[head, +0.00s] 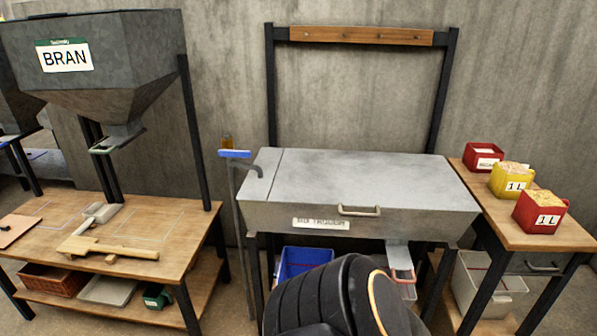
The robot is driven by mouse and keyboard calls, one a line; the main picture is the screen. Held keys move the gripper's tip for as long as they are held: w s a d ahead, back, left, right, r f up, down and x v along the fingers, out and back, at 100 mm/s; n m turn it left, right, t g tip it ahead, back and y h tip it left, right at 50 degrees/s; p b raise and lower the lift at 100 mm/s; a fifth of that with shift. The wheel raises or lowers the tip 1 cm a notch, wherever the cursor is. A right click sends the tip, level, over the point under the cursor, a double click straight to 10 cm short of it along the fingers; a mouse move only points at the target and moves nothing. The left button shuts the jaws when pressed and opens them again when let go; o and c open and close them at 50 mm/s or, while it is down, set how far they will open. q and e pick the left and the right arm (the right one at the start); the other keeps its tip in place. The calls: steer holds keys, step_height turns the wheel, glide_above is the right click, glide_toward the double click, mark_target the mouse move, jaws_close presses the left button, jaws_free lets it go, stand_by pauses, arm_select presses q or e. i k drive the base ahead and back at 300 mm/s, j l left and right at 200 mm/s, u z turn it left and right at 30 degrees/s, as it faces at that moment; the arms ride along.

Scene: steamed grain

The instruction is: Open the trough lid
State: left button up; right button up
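The trough (420,223) is a grey metal box on dark legs in the middle of the head view. Its flat grey lid (370,175) lies shut over the top. A pale bar handle (358,210) sits at the front edge, right of a white label (320,223) on the front wall. A seam runs across the top near the left end. A black part of mine with an orange ring rises at the bottom centre, in front of the trough's underside. Neither of my grippers shows.
A bran hopper (130,60) stands over a wooden bench (185,245) at the left. A blue-topped pole (237,210) stands left of the trough. Red and yellow measures, including a yellow one (512,180), stand on the right table (480,200). A blue bin (300,262) is underneath the trough.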

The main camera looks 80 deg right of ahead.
mark_target(376, 180)
steer(key=z, duration=2.95)
